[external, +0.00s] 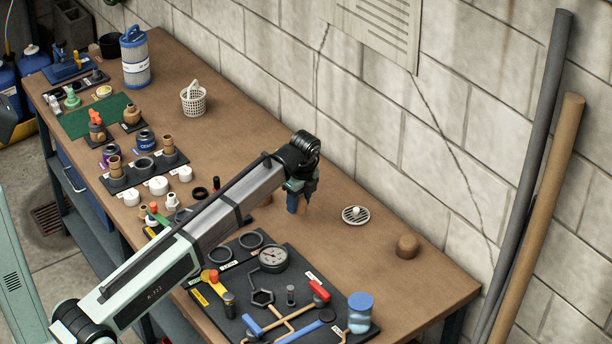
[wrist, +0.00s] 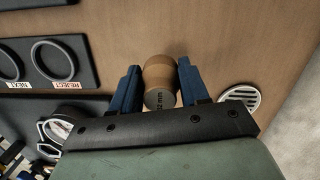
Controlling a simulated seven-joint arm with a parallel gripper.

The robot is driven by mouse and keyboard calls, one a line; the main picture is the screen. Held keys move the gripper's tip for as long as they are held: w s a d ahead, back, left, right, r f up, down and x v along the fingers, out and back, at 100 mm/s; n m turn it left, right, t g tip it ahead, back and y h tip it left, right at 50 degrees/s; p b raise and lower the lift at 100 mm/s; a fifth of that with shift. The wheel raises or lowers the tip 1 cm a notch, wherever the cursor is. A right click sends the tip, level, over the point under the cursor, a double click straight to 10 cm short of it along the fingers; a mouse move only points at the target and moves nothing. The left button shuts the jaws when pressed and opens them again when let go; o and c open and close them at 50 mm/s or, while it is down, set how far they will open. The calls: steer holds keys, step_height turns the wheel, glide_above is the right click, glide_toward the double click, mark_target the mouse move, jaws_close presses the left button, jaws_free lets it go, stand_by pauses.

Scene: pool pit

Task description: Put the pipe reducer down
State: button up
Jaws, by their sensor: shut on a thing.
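The pipe reducer (wrist: 159,80) is a brown, round fitting with a dark marked end reading "32 mm". In the wrist view it sits between the two blue fingers of my gripper (wrist: 158,88), which is shut on it. In the external view my gripper (external: 298,203) points down over the bench, left of the white drain grate (external: 355,215).
The grate also shows in the wrist view (wrist: 240,97). A brown domed piece (external: 407,246) stands at right. A black tool board (external: 235,322) and a ring tray marked NEXT and REJECT (wrist: 87,84) lie nearby.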

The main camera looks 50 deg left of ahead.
mark_target(298, 220)
steer(key=shift+f, duration=1.95)
steer(key=shift+f, duration=0.1)
steer(key=o, duration=1.1)
steer(key=r, duration=0.4)
steer(key=d+r, duration=0.1)
steer(key=r, duration=0.7)
steer(key=shift+w+d, duration=0.15)
steer(key=shift+d, duration=0.05)
